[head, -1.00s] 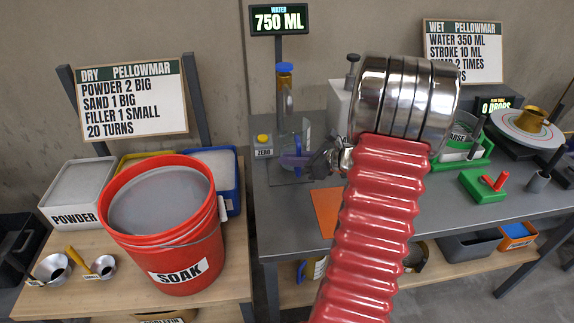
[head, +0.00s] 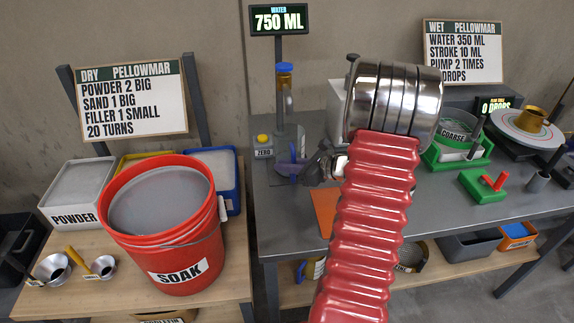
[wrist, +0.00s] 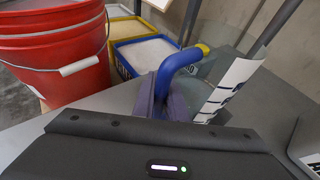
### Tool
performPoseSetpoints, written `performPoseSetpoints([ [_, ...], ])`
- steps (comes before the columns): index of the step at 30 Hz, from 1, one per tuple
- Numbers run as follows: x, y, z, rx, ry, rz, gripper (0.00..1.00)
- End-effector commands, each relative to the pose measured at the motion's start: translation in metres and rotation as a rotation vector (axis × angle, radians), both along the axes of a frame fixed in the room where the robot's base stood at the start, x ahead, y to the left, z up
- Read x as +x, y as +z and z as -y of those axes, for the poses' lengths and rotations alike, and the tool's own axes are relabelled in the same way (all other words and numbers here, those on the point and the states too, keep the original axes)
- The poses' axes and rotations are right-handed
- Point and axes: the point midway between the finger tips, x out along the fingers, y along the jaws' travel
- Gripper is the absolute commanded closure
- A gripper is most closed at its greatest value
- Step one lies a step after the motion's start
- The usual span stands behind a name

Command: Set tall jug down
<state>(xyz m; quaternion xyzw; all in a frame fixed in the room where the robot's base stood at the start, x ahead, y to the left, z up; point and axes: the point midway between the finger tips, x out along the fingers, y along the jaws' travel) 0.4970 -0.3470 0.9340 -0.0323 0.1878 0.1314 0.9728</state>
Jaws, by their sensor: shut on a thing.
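The tall jug shows in the wrist view as a clear body with a black-and-white marked strip (wrist: 228,88) and a thick blue handle (wrist: 170,78). My gripper (wrist: 170,104) has its purple fingers shut around the lower part of this handle. In the head view, my gripper (head: 291,164) is beside the scale post on the grey bench, with a bit of blue handle showing below the fingers. The jug's clear body is hard to make out there. I cannot tell whether its base touches the surface below.
A water display (head: 279,19) reads 750 ML above the post. A yellow-topped ZERO button (head: 263,140) stands left of the gripper. A red SOAK bucket (head: 170,235) is on the wooden table at left. An orange mat (head: 325,210) lies on the bench, partly behind my arm.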

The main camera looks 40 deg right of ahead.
Motion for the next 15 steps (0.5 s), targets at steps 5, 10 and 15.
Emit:
performPoseSetpoints([
  [5,-0.0005,-0.0011,0.0,0.001,-0.001,-0.002,0.84],
  [10,-0.0004,-0.0008,0.0002,0.001,-0.002,-0.002,0.72],
  [15,-0.0005,-0.0005,0.0003,0.0,-0.001,-0.002,0.7],
])
